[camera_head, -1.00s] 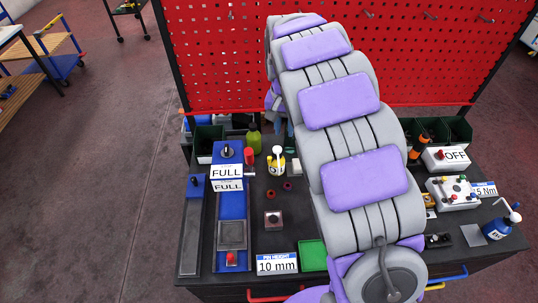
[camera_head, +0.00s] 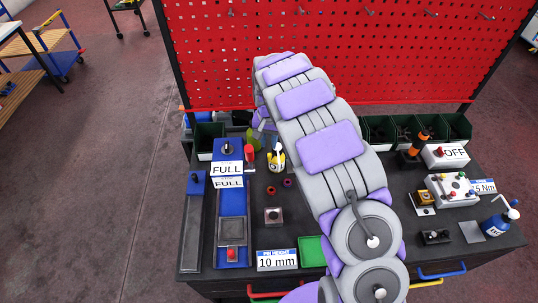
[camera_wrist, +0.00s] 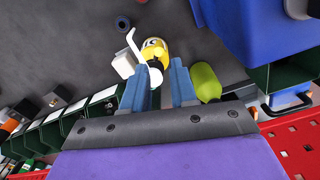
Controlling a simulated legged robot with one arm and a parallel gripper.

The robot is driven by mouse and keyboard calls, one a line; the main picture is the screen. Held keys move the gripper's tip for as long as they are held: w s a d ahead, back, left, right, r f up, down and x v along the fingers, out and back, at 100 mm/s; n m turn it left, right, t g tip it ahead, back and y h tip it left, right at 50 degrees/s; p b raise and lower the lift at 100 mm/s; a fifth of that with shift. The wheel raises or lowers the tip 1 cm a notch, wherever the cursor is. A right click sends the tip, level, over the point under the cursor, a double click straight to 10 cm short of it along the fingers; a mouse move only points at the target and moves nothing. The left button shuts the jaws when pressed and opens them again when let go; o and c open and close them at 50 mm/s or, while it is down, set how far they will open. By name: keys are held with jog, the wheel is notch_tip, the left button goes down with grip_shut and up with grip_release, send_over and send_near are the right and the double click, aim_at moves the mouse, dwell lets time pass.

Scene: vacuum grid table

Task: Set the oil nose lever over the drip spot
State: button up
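A yellow oil bottle (camera_head: 276,160) with a white spout stands at the back middle of the table. In the wrist view the yellow bottle (camera_wrist: 153,50) lies just beyond and between my gripper's (camera_wrist: 158,68) two blue fingers, its white spout pointing up and left. The fingers are apart; I cannot tell whether they touch it. A blue bottle (camera_head: 496,225) with a white spout stands at the right front, beside a flat grey plate (camera_head: 471,232). I cannot tell which surface is the drip spot.
A green bottle (camera_wrist: 206,82) is close to the right finger; it also shows in the head view (camera_head: 253,140). A red item (camera_head: 249,153) stands beside the yellow bottle. Dark green bins (camera_wrist: 60,130) and a red pegboard (camera_head: 330,50) are behind. The table's middle front has small rings and a block.

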aim_at(269, 153)
notch_tip(269, 153, down, 8)
jog(key=shift+r, duration=0.1)
dwell(0.4)
jog(key=shift+d, duration=0.1)
grip_shut()
jog(key=shift+r, duration=0.1)
